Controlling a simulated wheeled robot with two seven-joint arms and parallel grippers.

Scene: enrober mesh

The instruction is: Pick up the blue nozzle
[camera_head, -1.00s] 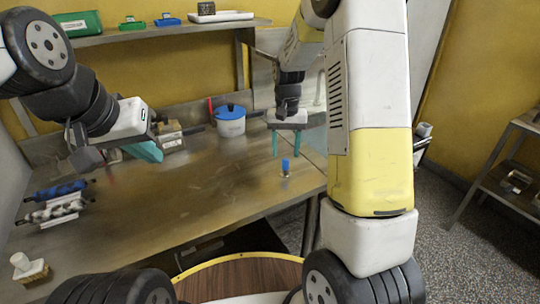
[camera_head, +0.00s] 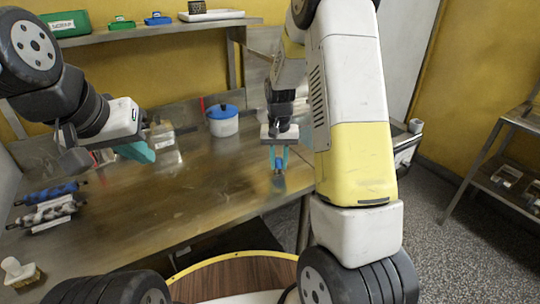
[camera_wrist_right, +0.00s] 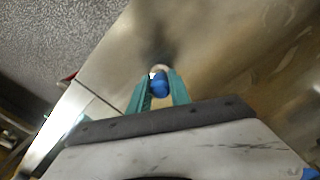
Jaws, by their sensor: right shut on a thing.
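The blue nozzle (camera_head: 279,163) stands on the metal table (camera_head: 200,195) near its right end. My right gripper (camera_head: 278,160) points down over it, with its teal fingers shut on the nozzle. In the right wrist view the blue nozzle (camera_wrist_right: 159,86) sits between the two fingers of my right gripper (camera_wrist_right: 158,88), and its pale tip shows beyond them. Whether it touches the table is hard to tell. My left gripper (camera_head: 138,152) hangs over the left part of the table, away from the nozzle, seen from the side. Its finger gap is not clear.
A white pot with a blue lid (camera_head: 222,120) stands at the back of the table. Blue and patterned rollers (camera_head: 48,202) lie at the left. A shelf (camera_head: 150,30) with green and blue boxes runs above. The table's middle is clear.

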